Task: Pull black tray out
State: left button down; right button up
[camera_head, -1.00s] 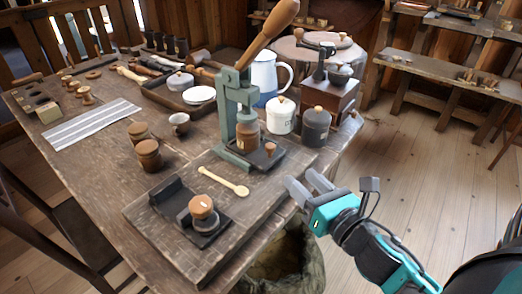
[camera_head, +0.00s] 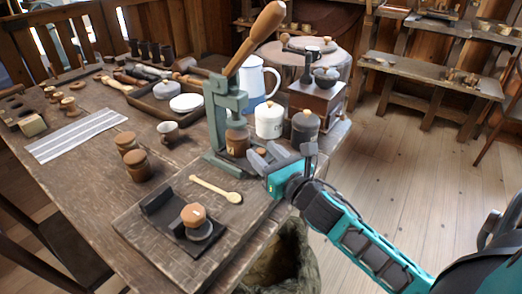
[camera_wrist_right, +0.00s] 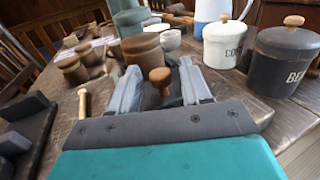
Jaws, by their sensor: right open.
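The green lever press (camera_head: 228,115) stands on the table with a wooden pot (camera_head: 237,142) under it. Its black tray is mostly hidden by my right gripper in the head view; a dark part of the tray (camera_wrist_right: 175,90) shows between my fingers in the wrist view. A small wooden knob (camera_wrist_right: 159,76) appears between the fingers there. I cannot tell whether they touch it. My right gripper (camera_head: 268,154) is open at the press's right side. Another black tray (camera_head: 163,212), holding a wooden-topped piece (camera_head: 193,215), lies at the front. My left gripper is not in view.
A white canister (camera_head: 269,121) and a dark canister (camera_head: 305,127) stand close behind my right gripper. A wooden spoon (camera_head: 216,189) lies in front of the press. A sack (camera_head: 285,262) stands below the table edge. The floor at right is open.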

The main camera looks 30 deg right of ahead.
jog(key=shift+w, duration=1)
jog(key=shift+c, duration=0.4)
jog(key=c, duration=0.7)
jog(key=shift+r, duration=0.1)
grip_shut()
